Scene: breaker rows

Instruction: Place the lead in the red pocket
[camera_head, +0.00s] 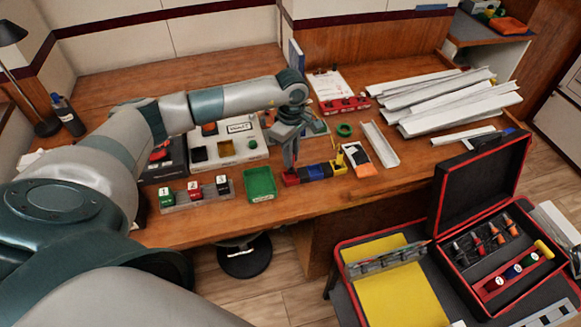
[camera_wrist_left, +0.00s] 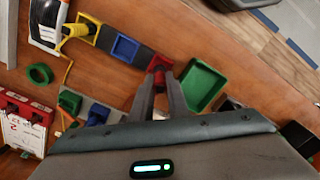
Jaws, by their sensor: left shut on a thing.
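A row of coloured pockets lies near the desk's front edge: the red pocket (camera_head: 291,179), the blue pocket (camera_head: 317,172) and the yellow pocket (camera_head: 339,167). In the left wrist view, the red pocket (camera_wrist_left: 153,62) is at the fingertips, the blue pocket (camera_wrist_left: 124,48) farther left. My left gripper (camera_head: 289,166) points down at the red pocket, shut on the lead. The lead is mostly hidden between the fingers; only red shows at the tips (camera_wrist_left: 161,80), and I cannot tell lead from pocket there. A yellow lead (camera_wrist_left: 75,30) stands in the yellow pocket. My right gripper is not in view.
A green tray (camera_head: 260,183) sits just left of the red pocket. Numbered blocks (camera_head: 195,190) stand farther left. An orange-and-white pack (camera_head: 357,157) and white trunking (camera_head: 380,144) lie to the right. An open case (camera_head: 483,160) stands on the front-right table.

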